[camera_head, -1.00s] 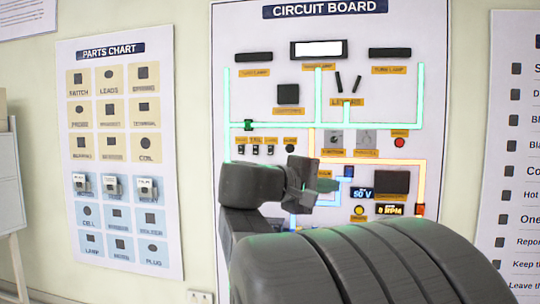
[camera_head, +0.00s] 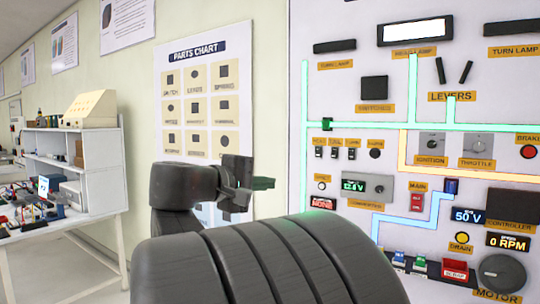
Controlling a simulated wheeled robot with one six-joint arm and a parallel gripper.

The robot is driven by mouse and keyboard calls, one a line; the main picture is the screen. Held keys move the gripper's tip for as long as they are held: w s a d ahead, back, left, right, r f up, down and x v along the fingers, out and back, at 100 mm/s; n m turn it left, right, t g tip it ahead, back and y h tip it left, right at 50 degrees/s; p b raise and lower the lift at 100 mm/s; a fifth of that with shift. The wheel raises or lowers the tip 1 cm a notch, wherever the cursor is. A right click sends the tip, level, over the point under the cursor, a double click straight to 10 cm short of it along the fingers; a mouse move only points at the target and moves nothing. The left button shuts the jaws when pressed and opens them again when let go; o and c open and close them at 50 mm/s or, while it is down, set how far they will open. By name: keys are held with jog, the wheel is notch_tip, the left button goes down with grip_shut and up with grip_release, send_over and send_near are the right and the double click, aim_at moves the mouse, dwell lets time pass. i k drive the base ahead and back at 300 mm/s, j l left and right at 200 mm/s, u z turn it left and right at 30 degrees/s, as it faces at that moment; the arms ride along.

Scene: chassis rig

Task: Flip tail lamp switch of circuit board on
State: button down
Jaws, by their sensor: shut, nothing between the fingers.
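The circuit board (camera_head: 292,110) is a white wall panel on the right with glowing wires. A row of small black switches sits at its left part under orange labels. The tail lamp switch (camera_head: 335,153) looks like the second in that row; its label is too small to read surely and its position cannot be told. My gripper (camera_head: 264,183) is shut and empty. It points right, below and to the left of the switch row in the picture, apart from the switches.
My dark arm fills the bottom middle and hides the lower left of the board. The parts chart (camera_head: 196,50) hangs behind my gripper. A white shelf bench (camera_head: 60,160) with clutter stands at the left. The motor (camera_head: 500,273) and other parts sit low on the board.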

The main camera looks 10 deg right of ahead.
aim_at(334, 151)
jog(key=i+l, duration=0.25)
jog(key=i+l+u, duration=0.15)
jog(key=l, duration=0.25)
jog(key=i+l, duration=0.35)
jog(key=i+l+u, duration=0.15)
jog(key=l, duration=0.2)
jog(key=i+l, duration=0.3)
jog(key=i+l+u, duration=0.15)
jog(key=l, duration=0.3)
jog(key=i, duration=0.05)
